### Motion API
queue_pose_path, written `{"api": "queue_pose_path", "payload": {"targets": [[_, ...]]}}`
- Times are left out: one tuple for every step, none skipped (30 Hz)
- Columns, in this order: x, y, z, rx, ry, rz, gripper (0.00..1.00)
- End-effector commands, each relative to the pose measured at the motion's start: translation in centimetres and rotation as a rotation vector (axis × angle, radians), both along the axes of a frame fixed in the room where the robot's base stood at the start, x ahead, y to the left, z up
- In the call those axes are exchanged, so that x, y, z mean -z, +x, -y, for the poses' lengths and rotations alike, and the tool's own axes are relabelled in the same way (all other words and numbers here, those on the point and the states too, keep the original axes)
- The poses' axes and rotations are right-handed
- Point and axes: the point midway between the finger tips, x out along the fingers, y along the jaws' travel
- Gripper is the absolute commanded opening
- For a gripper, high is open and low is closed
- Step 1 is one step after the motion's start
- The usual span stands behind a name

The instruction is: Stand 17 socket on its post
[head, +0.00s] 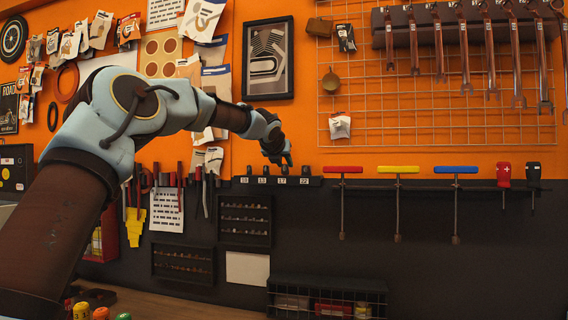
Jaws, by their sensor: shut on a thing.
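My gripper (281,160) is at the end of my arm, reaching in from the left and pointing down just above a dark socket rail (315,182) on the wall. It is shut on a small dark thing, taken to be the 17 socket, which is too small and dark to make out clearly. The rail has white number labels, and the 17 label (283,181) is almost directly below my gripper. The 17 post cannot be told apart from the gripper tip and the dark rail. Whether the socket touches the post cannot be told.
Small dark shapes stand on the rail at both sides of the 17 place. T-handle tools with red (342,169), yellow (398,169) and blue (456,169) grips hang to the right. A framed picture (268,58) hangs above. A wire basket (327,296) sits below.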

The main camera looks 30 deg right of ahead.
Motion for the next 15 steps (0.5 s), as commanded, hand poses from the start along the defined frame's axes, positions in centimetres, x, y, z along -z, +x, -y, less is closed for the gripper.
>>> {"api": "queue_pose_path", "payload": {"targets": [[0.11, 0.0, 0.0, 0.0, 0.0, 0.0, 0.0], [0.15, 0.0, 0.0, 0.0, 0.0, 0.0, 0.0], [0.21, 0.0, 0.0, 0.0, 0.0, 0.0, 0.0], [0.25, 0.0, 0.0, 0.0, 0.0, 0.0, 0.0], [0.28, 0.0, 0.0, 0.0, 0.0, 0.0, 0.0], [0.34, 0.0, 0.0, 0.0, 0.0, 0.0, 0.0], [0.38, 0.0, 0.0, 0.0, -0.001, -0.001, 0.0], [0.42, 0.0, 0.0, 0.0, -0.001, -0.001, 0.0], [0.48, 0.0, 0.0, 0.0, -0.001, -0.001, 0.0], [0.51, -0.01, 0.0, 0.0, -0.001, -0.001, 0.0], [0.55, -0.01, 0.01, 0.0, -0.001, -0.001, 0.0], [0.59, -0.01, 0.0, 0.0, -0.001, -0.001, 0.0], [0.62, -0.01, 0.0, 0.0, -0.001, -0.001, 0.0], [0.59, -0.01, 0.0, 0.0, -0.001, -0.001, 0.35], [0.59, -0.01, 0.0, 0.0, 0.0, -0.001, 0.39]]}}
